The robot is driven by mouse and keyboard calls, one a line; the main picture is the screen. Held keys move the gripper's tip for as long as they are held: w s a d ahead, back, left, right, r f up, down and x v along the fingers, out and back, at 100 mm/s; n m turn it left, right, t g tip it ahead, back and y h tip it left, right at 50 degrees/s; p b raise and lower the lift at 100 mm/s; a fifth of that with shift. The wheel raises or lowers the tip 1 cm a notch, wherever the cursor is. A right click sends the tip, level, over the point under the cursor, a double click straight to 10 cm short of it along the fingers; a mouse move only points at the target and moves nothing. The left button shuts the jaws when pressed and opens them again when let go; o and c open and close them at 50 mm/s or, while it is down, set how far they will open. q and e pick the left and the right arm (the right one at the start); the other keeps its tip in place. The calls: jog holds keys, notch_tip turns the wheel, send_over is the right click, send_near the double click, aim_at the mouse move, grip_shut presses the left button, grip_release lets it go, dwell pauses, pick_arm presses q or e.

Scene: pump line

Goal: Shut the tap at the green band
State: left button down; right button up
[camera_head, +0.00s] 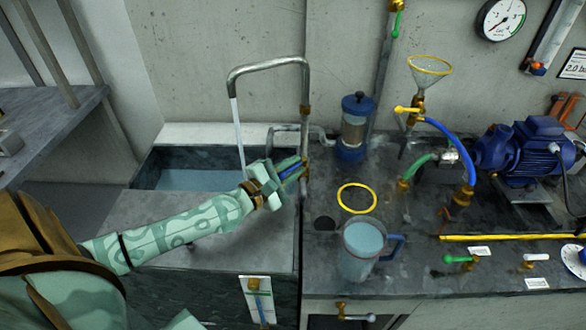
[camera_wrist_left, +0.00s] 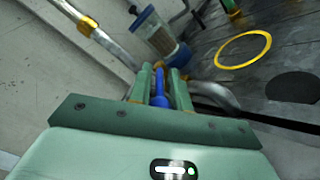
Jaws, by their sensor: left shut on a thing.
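My left gripper (camera_head: 293,171) is shut on the blue tap handle (camera_head: 289,173) at the upright pipe behind the sink. In the left wrist view the blue handle (camera_wrist_left: 160,92) sits between the fingers. The curved metal spout (camera_head: 268,66) pours a pale stream of water (camera_head: 238,130) into the sink (camera_head: 147,178), where blue water stands. A level gauge (camera_head: 257,299) on the sink front has a blue column and a green mark near its top; the column appears to reach about there, but it is too small to be exact. My right gripper is out of view.
Right of the tap stand a blue-lidded filter (camera_head: 353,132), a yellow ring (camera_head: 357,198) and a water jug (camera_head: 361,256) with a blue handle. Farther right are a funnel (camera_head: 430,66), hoses and a blue pump motor (camera_head: 530,150). A round pressure gauge (camera_head: 501,18) hangs on the wall.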

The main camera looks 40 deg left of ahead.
pick_arm(q)
jog(key=shift+f, duration=0.1)
jog(key=c, duration=1.5)
grip_release()
jog(key=s+a, duration=0.1)
jog(key=s, duration=0.4)
jog(key=s+a+p, duration=0.1)
jog(key=s, duration=1)
jog(key=shift+s+a+p, duration=0.1)
jog(key=shift+a+p, duration=0.25)
jog(key=shift+a, duration=0.05)
